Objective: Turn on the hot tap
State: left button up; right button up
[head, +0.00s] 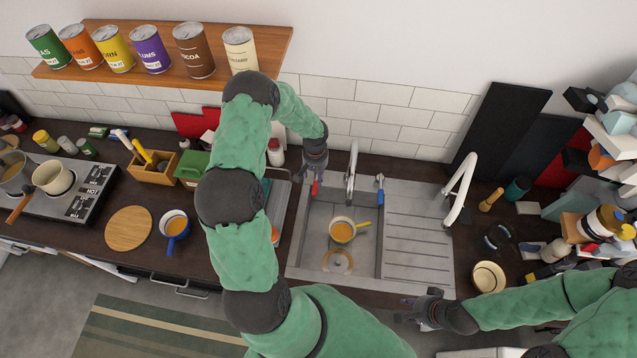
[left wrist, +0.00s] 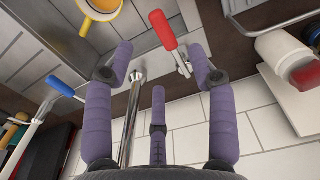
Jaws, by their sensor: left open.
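The tap has a tall steel spout (head: 351,172) at the back of the sink. A red-handled lever (head: 315,186) stands to its left and a blue-handled lever (head: 380,188) to its right. My left gripper (head: 315,168) is open just behind and above the red lever. In the left wrist view the red handle (left wrist: 163,30) appears between the open fingertips, nearer the right one; contact cannot be told. The spout (left wrist: 132,112) and blue handle (left wrist: 60,86) show to the left. My right gripper (head: 408,309) is at the counter's front edge, away from the tap; its opening is unclear.
The sink basin (head: 313,230) holds an orange-filled pot (head: 342,231) with a yellow handle. A white curved pipe-like thing (head: 461,188) rises right of the drainer. A white bottle with a red cap (head: 276,152) stands left of my left gripper. The tiled wall is close behind.

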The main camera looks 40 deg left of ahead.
aim_at(317, 188)
pick_arm(q)
jog(key=f, duration=0.3)
jog(key=f+p, duration=0.1)
jog(key=f, duration=0.5)
jog(key=shift+w, duration=0.3)
jog(key=shift+s, duration=0.1)
jog(key=shift+c, duration=0.3)
grip_shut()
